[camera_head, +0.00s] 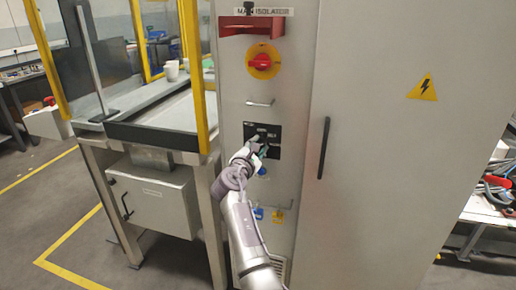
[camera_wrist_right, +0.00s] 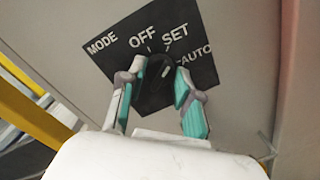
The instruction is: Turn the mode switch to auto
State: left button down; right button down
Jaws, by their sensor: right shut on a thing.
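The mode switch is a dark knob (camera_wrist_right: 155,82) on a black label plate (camera_wrist_right: 105,45) marked MODE, OFF, SET and AUTO. In the head view the plate (camera_head: 273,131) is on the front of the grey cabinet. My right gripper (camera_wrist_right: 158,98) has its teal-padded fingers on both sides of the knob and is shut on it. The knob's short white mark slants up and right; I cannot tell exactly which label it meets. In the head view my right gripper (camera_head: 261,152) covers the knob. My left gripper is not in view.
Above the plate are a handle (camera_head: 260,103) and a red isolator knob (camera_head: 262,62) under a red bracket (camera_head: 251,25). Blue and yellow tags (camera_head: 278,216) hang below. A black door handle (camera_head: 323,148) is to the right. A yellow-framed workstation (camera_head: 200,80) stands left.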

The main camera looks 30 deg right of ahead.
jog(key=shift+m+y+b, duration=0.4)
jog(key=shift+m+b, duration=1.4)
jog(key=shift+m, duration=2.4)
jog(key=shift+r, duration=0.1)
jog(key=c, duration=0.8)
grip_release()
jog(key=shift+s+d, duration=0.1)
jog(key=v, duration=0.7)
jog(key=shift+s+a, duration=0.15)
jog(key=shift+a, duration=0.1)
